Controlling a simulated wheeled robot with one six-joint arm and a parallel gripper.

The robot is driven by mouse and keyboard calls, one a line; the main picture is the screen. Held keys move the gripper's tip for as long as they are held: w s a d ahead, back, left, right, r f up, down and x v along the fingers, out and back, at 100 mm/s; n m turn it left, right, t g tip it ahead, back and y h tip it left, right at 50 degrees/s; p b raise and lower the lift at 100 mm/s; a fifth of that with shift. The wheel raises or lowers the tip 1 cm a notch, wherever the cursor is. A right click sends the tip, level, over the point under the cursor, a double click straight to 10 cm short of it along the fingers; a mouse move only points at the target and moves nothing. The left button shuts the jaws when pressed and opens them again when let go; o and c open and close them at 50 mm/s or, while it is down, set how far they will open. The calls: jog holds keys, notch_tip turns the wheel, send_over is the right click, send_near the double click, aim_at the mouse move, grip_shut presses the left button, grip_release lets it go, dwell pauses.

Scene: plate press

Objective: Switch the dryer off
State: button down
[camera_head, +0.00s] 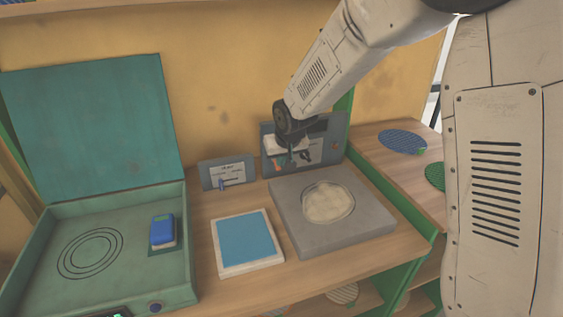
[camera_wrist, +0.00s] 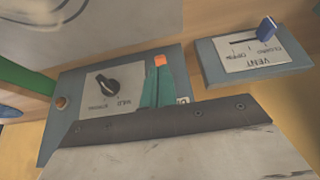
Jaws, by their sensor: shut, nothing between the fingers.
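The grey control panel (camera_head: 325,131) stands behind the grey slab (camera_head: 290,222), which carries a pale round sheet (camera_head: 328,202). In the wrist view the panel (camera_wrist: 68,135) shows a black dial (camera_wrist: 108,87) on a MILD/STRONG label, and a round orange-brown lamp or button (camera_wrist: 62,102). An orange-tipped switch (camera_wrist: 160,61) shows at the ends of my teal fingers; its lower part is hidden, and I cannot tell whether they touch. My gripper (camera_head: 291,157) is shut and empty, close in front of the panel; it also shows in the wrist view (camera_wrist: 162,83).
A smaller VENT panel (camera_head: 209,176) with a blue slider (camera_wrist: 267,28) stands just left of the control panel. A blue pad in a pale frame (camera_head: 245,242) lies in front. An open teal box (camera_head: 188,240) holds a blue block (camera_head: 162,231).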

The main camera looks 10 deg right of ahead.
jog(key=s+d+r, duration=0.1)
jog(key=s+r, duration=0.6)
jog(key=s, duration=0.4)
jog(key=shift+d, duration=0.1)
jog(key=s+d+r+g, duration=0.1)
jog(key=s+d+r, duration=0.1)
jog(key=s, duration=0.7)
jog(key=s+d+r+g, duration=0.1)
jog(key=s+d, duration=0.3)
jog(key=s, duration=0.6)
jog(key=s+d+r+m+g, duration=0.1)
jog(key=s+d+r, duration=0.3)
jog(key=s, duration=0.6)
jog(key=shift+s+g+h, duration=0.25)
jog(key=shift+g+h, duration=0.05)
jog(key=shift+g, duration=0.3)
